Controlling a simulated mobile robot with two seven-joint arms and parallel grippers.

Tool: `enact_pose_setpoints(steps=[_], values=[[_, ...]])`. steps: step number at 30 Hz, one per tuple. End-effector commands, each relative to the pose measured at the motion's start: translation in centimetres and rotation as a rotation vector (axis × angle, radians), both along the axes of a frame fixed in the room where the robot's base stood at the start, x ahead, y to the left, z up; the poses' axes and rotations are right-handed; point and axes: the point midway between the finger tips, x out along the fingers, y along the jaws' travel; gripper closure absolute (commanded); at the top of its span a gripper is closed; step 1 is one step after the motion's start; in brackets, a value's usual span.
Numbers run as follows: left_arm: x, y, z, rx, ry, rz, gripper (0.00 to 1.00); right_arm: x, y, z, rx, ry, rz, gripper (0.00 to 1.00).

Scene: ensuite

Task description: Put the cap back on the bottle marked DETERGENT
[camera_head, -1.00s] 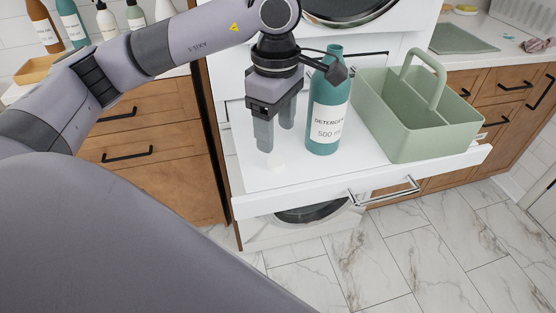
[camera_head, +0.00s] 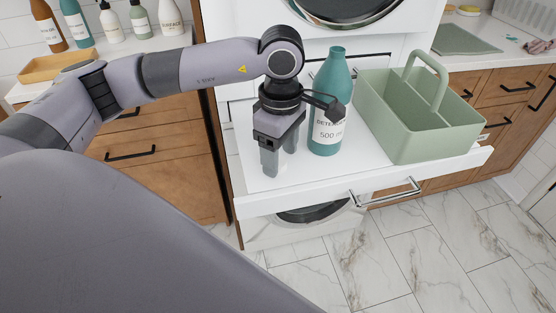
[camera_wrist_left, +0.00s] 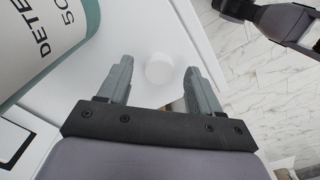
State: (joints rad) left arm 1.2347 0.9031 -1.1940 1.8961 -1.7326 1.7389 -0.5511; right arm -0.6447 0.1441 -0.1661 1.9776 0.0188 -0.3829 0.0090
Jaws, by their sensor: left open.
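The teal bottle marked DETERGENT (camera_head: 332,85) stands upright on the white pull-out shelf (camera_head: 300,185), its top bare. Its label also shows at the upper left of the left wrist view (camera_wrist_left: 40,45). A small white round cap (camera_wrist_left: 160,69) lies on the shelf. In the wrist view it shows between and just beyond the fingertips of my left gripper (camera_wrist_left: 160,75). In the head view my left gripper (camera_head: 280,164) points down at the shelf, left of the bottle, open, and largely hides the cap. My right gripper is not clearly visible.
A green caddy with a handle (camera_head: 410,115) stands on the shelf right of the bottle. The shelf's front edge has a metal handle (camera_head: 390,193). Several bottles and a wooden tray (camera_head: 55,66) stand on the left counter. Part of an arm link of mine shows at the wrist view's upper right.

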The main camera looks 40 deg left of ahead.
Motion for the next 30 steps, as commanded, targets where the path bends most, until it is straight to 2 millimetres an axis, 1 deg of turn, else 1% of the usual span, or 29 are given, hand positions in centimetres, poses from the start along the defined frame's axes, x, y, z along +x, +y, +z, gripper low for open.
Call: enact_pose_setpoints(steps=[1,4,14,17,18,19,20,30], values=[[-0.02,0.03,-0.60,0.000,0.002,0.001,0.36,-0.03,-0.06,-0.03,-0.002,0.001,0.000,0.57],[-0.02,0.05,-1.26,0.001,0.001,0.001,0.36,-0.06,-0.10,-0.10,-0.003,0.003,-0.001,0.57],[0.01,0.03,-1.32,0.000,-0.001,0.000,0.36,-0.10,-0.13,-0.17,-0.003,0.003,-0.002,0.57],[0.01,0.02,-1.31,0.000,-0.001,0.000,0.65,-0.11,-0.12,-0.18,-0.003,0.004,-0.001,0.57],[0.01,0.02,-1.30,0.000,-0.001,0.000,0.78,-0.11,-0.12,-0.19,-0.003,0.004,-0.001,0.57],[0.01,0.02,-1.30,0.000,-0.001,0.000,0.88,-0.11,-0.12,-0.19,-0.003,0.004,-0.001,0.57],[0.01,0.02,-1.30,0.000,-0.001,0.000,0.93,-0.12,-0.13,-0.19,-0.003,0.004,-0.001,0.57],[0.02,0.00,-1.24,-0.001,-0.001,0.000,0.94,-0.15,-0.08,-0.22,-0.002,0.005,-0.002,0.57]])
